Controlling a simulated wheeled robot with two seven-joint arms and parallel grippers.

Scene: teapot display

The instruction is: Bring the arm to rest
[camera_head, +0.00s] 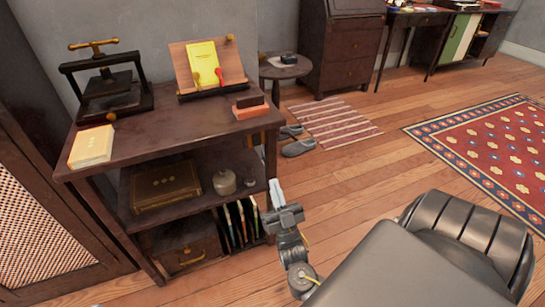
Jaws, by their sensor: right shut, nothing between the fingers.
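My right gripper (275,192) is in front of the right end of a dark wooden shelf unit (170,140), pointing up and away from me. Its fingers are together with nothing between them. It appears apart from the shelf, over the wooden floor in the picture. My right arm comes up to it from the bottom of the view. My left gripper is not in view.
On the shelf top stand a black press (108,85), a book stand (205,65), a pale yellow book (92,146) and small boxes (250,108). Below are a brown box (165,187) and a jar (224,182). Slippers (298,148) and a striped rug (330,124) lie behind.

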